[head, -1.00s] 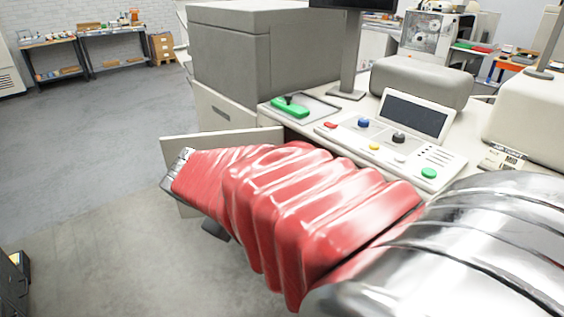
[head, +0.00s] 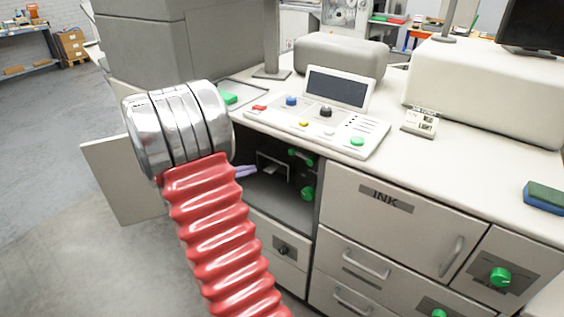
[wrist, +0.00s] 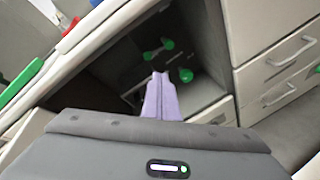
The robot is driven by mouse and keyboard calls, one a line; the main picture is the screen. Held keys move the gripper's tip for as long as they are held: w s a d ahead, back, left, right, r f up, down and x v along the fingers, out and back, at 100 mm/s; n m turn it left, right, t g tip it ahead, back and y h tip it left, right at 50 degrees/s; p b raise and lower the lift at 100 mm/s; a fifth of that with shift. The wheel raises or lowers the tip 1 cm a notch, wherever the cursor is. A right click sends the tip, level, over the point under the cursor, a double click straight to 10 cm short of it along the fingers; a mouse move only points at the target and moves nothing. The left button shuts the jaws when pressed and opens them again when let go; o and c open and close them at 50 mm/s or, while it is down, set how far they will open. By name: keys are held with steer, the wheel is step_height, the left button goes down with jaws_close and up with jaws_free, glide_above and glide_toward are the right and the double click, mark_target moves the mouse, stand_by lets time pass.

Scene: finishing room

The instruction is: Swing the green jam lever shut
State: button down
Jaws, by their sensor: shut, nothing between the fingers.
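The cabinet under the console stands open. Inside its dark bay are an upper green handle (head: 300,156) and a lower green knob (head: 308,193). The wrist view also shows the upper handle (wrist: 167,44) and the lower knob (wrist: 186,75). I cannot tell from the pictures which is the jam lever. My gripper (head: 250,171) has shut, empty purple fingers at the left of the bay opening. In the wrist view the fingertips (wrist: 160,76) point into the bay, appearing just left of the lower knob. Gaps in depth are hard to judge.
The open door panel (head: 115,180) juts out left of the bay. A control console (head: 320,115) sits on the worktop above. INK drawers (head: 400,215) stand to the right, with a green knob (head: 500,277) beyond. A green item (head: 228,98) lies on the worktop.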

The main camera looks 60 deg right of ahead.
mark_target(301, 157)
steer(key=w+d+f+n+t+h, duration=0.1)
steer(key=d+f+n+t+h, duration=0.1)
steer(key=d+f+n, duration=0.4)
steer(key=d+f+h, duration=0.1)
steer(key=d+f, duration=0.4)
steer(key=f, duration=0.2)
steer(key=shift+d, duration=0.3)
steer(key=shift+d, duration=0.1)
steer(key=s+d+r, duration=0.2)
steer(key=d, duration=0.9)
steer(key=shift+s, duration=0.25)
steer(key=shift+a, duration=0.15)
steer(key=shift+w+r, duration=0.15)
steer(key=shift+r, duration=0.1)
